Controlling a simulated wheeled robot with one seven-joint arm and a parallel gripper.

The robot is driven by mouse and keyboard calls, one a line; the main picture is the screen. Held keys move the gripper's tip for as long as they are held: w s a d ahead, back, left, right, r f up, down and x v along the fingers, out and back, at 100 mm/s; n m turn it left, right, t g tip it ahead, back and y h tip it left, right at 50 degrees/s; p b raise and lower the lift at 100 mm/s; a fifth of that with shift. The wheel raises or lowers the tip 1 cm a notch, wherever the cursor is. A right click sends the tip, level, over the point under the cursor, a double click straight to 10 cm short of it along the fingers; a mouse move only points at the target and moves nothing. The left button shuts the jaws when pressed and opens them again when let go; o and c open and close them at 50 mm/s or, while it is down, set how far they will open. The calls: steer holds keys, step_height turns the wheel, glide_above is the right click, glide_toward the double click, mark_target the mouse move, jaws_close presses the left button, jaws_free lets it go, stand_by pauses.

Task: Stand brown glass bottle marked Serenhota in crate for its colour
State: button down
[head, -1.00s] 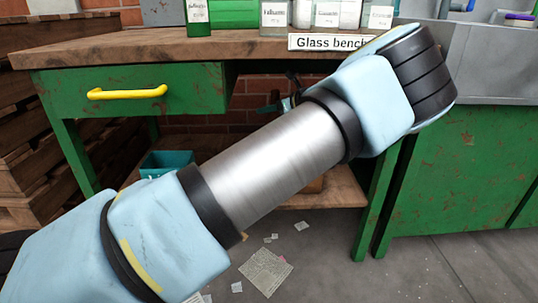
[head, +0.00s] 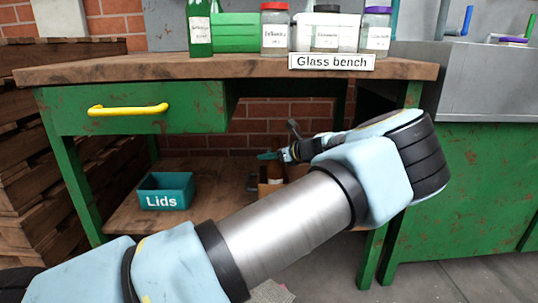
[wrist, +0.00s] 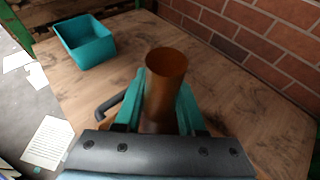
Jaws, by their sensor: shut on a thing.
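A tan, box-like shape (head: 264,188) shows around the bottle's lower part there, mostly hidden by my arm. No marking on the bottle can be read, and its base is hidden.
A teal Lids bin (head: 166,191) stands left on the lower shelf (head: 125,215). On the glass bench (head: 150,68) above are a green bottle (head: 199,28), a green crate (head: 235,32), a white crate (head: 347,33) and lidded jars. A brick wall (wrist: 265,35) lies behind the shelf.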

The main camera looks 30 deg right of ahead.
steer(key=shift+f, duration=0.4)
steer(key=shift+c, duration=2.2)
jaws_free()
steer(key=shift+r+b, duration=0.3)
steer(key=shift+r, duration=0.15)
steer(key=p+v, duration=0.4)
steer(key=v, duration=0.8)
